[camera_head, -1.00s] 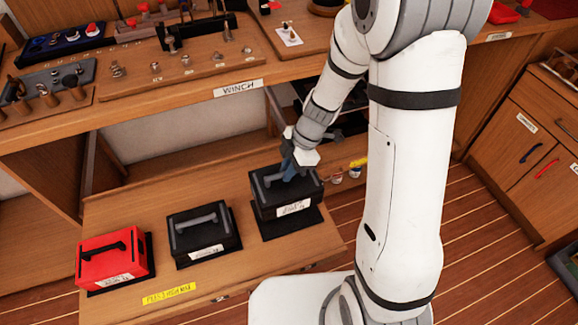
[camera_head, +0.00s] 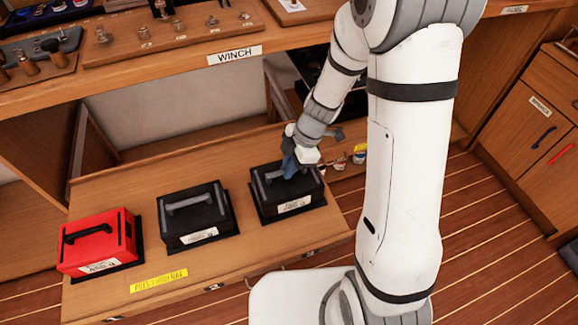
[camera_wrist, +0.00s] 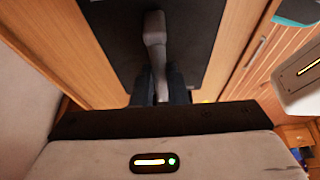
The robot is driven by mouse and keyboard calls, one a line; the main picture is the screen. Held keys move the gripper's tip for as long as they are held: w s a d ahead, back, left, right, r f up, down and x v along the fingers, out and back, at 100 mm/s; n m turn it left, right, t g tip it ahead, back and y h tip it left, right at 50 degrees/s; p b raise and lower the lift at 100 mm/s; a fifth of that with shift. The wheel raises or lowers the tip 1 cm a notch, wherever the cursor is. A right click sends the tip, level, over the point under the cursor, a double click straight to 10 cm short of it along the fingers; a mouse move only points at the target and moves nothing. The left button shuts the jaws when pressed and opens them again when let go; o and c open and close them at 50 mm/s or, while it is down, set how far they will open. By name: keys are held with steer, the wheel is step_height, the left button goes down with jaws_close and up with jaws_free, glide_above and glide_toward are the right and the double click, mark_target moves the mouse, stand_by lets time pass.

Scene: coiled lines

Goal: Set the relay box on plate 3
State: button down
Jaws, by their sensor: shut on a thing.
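Three boxes with top handles stand in a row on a low wooden surface (camera_head: 225,255): a red box (camera_head: 100,242) at left, a black box (camera_head: 195,215) in the middle and a black box (camera_head: 288,192) at right. Each sits on a dark plate or base. My gripper (camera_head: 290,168) is shut on the grey handle of the right black box. The wrist view shows the fingers around this handle (camera_wrist: 154,45), above the box's dark top. The labels are too small to read, so I cannot tell the plate numbers or which box is the relay box.
A yellow label strip (camera_head: 159,281) lies near the front edge. Small jars (camera_head: 359,153) stand right of the held box. The workbench edge with the WINCH label (camera_head: 235,54) overhangs behind. Cabinets (camera_head: 530,120) are at far right.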

steer(key=shift+f+b, duration=0.4)
steer(key=shift+b, duration=0.2)
stand_by(0.3)
steer(key=c, duration=1.4)
jaws_free()
steer(key=shift+o, duration=0.2)
steer(key=p+v, duration=0.1)
steer(key=v, duration=0.7)
steer(key=shift+p, duration=0.4)
steer(key=shift+r, duration=0.2)
steer(key=s+d+r+m+t+h+p, duration=0.1)
steer(key=s+d+r+m+p, duration=0.2)
steer(key=r+m+p, duration=0.3)
steer(key=s+d+r+m+t+h+p, duration=0.1)
steer(key=s+d+r+m+p, duration=0.2)
steer(key=r, duration=1.2)
steer(key=s+d+r+m+t+h+p, duration=0.1)
steer(key=s+d+r+m+h+p, duration=0.1)
steer(key=s+r+m+p, duration=0.5)
step_height(320, 180, up, 4)
steer(key=m+p, duration=0.3)
steer(key=m, duration=0.2)
steer(key=shift+d+t, duration=0.4)
